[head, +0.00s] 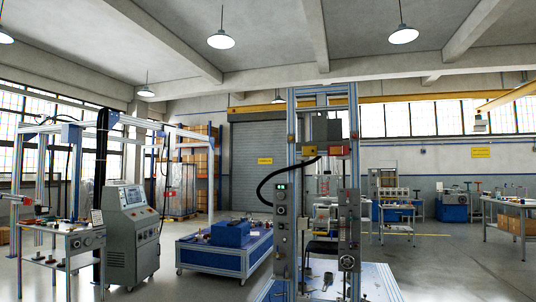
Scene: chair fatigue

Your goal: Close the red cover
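I cannot pick out a red cover with certainty. A small red part (338,150) sits high on the tall blue-framed test machine (353,110) in the middle. Another small red part (168,196) shows on the white-framed rig at the left. A red-and-grey part (17,200) shows at the far left edge. All are too small to tell whether any is an open or shut cover. My gripper is not in view.
A grey control cabinet (132,236) with a screen stands at the left, beside a table with small parts (70,240). A low blue wheeled platform (210,257) stands between it and the test machine. Open floor (450,262) lies at the right, before more workbenches.

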